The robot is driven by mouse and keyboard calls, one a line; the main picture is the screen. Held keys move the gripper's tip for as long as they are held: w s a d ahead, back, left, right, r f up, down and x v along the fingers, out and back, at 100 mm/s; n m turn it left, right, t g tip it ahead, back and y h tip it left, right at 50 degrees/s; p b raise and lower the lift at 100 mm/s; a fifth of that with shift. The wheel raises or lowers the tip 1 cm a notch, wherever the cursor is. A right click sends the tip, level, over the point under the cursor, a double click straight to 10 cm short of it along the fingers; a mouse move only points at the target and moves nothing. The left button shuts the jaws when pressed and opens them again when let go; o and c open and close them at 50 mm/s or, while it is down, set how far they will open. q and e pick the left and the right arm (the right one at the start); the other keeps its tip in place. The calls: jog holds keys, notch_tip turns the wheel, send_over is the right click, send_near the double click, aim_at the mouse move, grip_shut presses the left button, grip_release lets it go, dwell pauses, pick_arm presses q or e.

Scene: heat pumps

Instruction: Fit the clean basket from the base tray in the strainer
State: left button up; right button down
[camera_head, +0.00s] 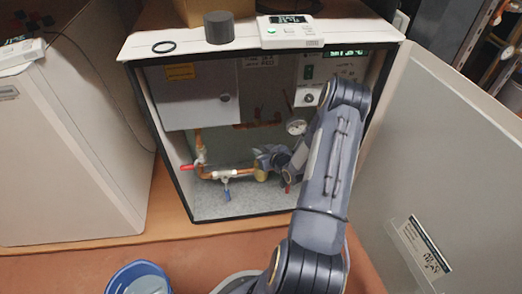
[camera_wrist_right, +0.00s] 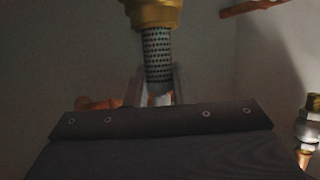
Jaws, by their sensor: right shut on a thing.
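The perforated metal basket (camera_wrist_right: 158,55) stands upright in the right wrist view, with its top end at or inside the brass strainer body (camera_wrist_right: 153,12). How far it is inside I cannot tell. My right gripper (camera_wrist_right: 158,88) is shut on the basket's lower end. In the head view my right arm reaches into the open cabinet, and the right gripper (camera_head: 268,158) is at the brass strainer (camera_head: 261,174) on the copper pipe. The basket is hidden there by the gripper. My left gripper is not in view.
A black cap (camera_head: 219,27), a black ring (camera_head: 164,47) and a white device (camera_head: 289,32) lie on the cabinet top. A red-handled valve (camera_head: 188,167) and a gauge (camera_head: 296,127) are near the pipe. The open door (camera_head: 440,170) stands right. A blue bucket (camera_head: 138,278) is in front.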

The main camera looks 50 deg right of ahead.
jog(key=shift+f, duration=1.85)
dwell(0.5)
